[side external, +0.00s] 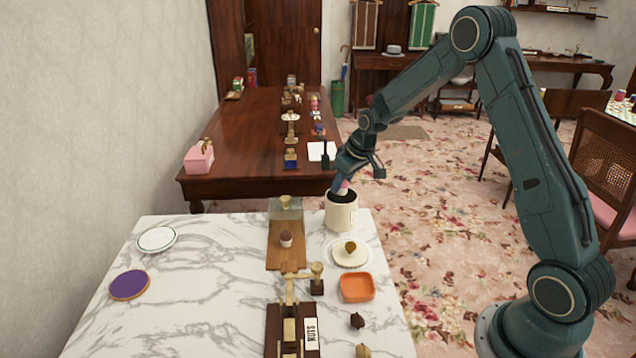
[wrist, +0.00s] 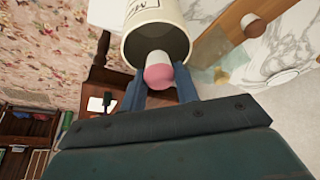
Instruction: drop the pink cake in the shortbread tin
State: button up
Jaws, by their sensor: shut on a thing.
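The pink cake (wrist: 158,76), with a pink top and a pale lower part, is held between the fingers of my gripper (wrist: 160,86). In the side view my gripper (side external: 342,184) points down over the cream shortbread tin (side external: 341,215), and the cake (side external: 343,190) shows only as a small patch at its mouth. The tin stands upright at the far right of the marble table. In the wrist view the tin (wrist: 150,12) shows its dark opening and part of its lettering. The cake's pale end overlaps the opening; how deep it reaches is unclear.
Left of the tin is a wooden board (side external: 286,258) with a small cake (side external: 286,239) and a glass cover (side external: 286,209). In front are a cake on a white doily (side external: 334,258) and an orange dish (side external: 357,287).

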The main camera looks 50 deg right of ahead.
jog(key=o, duration=1)
jog(key=shift+o, duration=0.2)
jog(key=shift+r, duration=0.15)
jog(key=shift+r, duration=2.35)
jog(key=shift+r, duration=0.1)
